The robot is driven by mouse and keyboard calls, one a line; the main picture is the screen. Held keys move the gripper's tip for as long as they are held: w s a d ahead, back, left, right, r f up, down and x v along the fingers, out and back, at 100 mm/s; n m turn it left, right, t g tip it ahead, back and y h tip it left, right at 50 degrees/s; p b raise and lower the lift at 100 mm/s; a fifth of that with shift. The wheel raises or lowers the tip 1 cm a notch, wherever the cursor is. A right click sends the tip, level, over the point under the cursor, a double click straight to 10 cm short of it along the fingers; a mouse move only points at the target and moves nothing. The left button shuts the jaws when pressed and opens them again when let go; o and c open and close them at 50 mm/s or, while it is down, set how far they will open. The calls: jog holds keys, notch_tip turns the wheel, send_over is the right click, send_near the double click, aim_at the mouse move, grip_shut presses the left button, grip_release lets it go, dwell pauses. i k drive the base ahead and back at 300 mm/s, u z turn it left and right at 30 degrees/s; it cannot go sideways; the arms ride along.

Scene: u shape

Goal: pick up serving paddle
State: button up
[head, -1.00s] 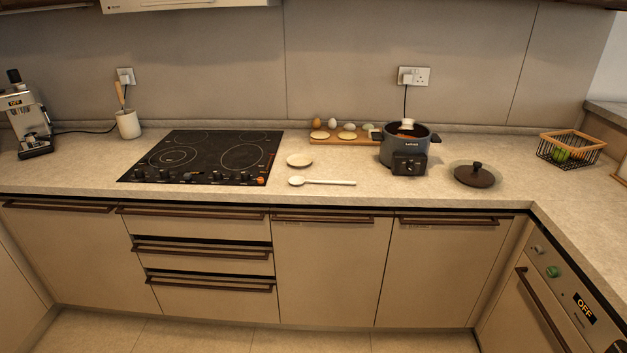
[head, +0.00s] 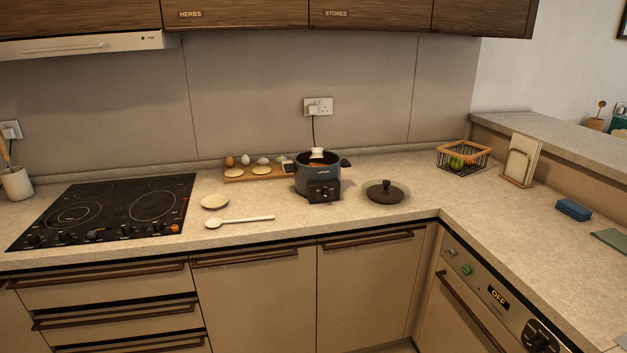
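A pale, long-handled utensil with a rounded head (head: 240,220) lies flat near the counter's front edge, right of the hob. It looks like the serving paddle. Its head points left and its handle points right. Nothing covers it. A utensil with a wooden handle also stands in a white crock (head: 16,184) at the left edge; its type is hard to tell. My gripper is not in view.
A shallow dish (head: 215,202) sits just behind the utensil. A dark cooker (head: 318,180) with a white item in it stands behind right, beside a dark lid (head: 386,192). An egg board (head: 290,173) is at the back. The hob (head: 110,207) is left.

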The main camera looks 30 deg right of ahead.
aim_at(214, 222)
jog(key=k, duration=0.65)
jog(key=u, duration=0.4)
jog(key=i, duration=0.7)
jog(key=u, duration=0.55)
jog(key=i, duration=0.75)
jog(key=u, duration=0.1)
